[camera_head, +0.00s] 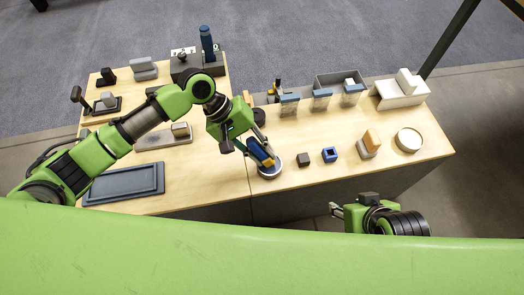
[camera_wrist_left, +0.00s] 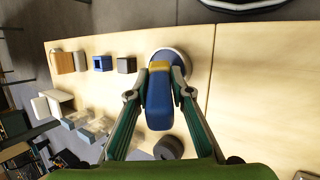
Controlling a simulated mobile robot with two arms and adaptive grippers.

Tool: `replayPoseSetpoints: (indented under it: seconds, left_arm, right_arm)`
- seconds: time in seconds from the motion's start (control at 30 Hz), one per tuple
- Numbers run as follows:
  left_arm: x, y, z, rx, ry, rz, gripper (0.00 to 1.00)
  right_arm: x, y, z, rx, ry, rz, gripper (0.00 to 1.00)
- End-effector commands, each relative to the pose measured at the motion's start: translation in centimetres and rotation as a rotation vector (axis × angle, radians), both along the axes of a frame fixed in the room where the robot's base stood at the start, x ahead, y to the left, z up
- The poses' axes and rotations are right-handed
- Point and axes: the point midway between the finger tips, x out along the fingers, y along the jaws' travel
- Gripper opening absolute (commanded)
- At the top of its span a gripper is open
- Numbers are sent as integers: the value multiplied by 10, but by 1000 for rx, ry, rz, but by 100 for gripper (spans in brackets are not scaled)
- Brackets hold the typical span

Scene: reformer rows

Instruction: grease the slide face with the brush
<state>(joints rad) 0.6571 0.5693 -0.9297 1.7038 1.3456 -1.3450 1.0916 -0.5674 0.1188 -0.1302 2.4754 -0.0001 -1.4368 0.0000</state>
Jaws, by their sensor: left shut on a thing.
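My left gripper (camera_head: 252,152) is shut on a blue brush (camera_wrist_left: 158,108) with a yellow band. The brush points down into a round dish with a pale rim (camera_head: 279,172), and its tip is hidden inside. The dish also shows in the left wrist view (camera_wrist_left: 181,54), just beyond the gripper. I cannot tell for sure which piece is the slide face. A grey plate with a block on it (camera_head: 152,141) lies on the table left of the dish. My right gripper (camera_head: 337,210) hangs off the table's front edge, small and side-on, its opening unclear.
Several blue-lidded clear boxes (camera_head: 321,98) stand behind. A blue-grey tray (camera_head: 124,184) lies front left.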

Motion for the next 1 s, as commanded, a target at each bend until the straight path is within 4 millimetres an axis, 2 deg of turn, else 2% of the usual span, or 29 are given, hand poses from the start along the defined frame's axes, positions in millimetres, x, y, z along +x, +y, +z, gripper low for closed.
replayPoseSetpoints:
  seconds: [1.0]
  left_arm:
    - [-1, 1, -3, 5, 4, 0, 0]
  right_arm:
    - [-5, -2, -2, -5, 24, -2, 40]
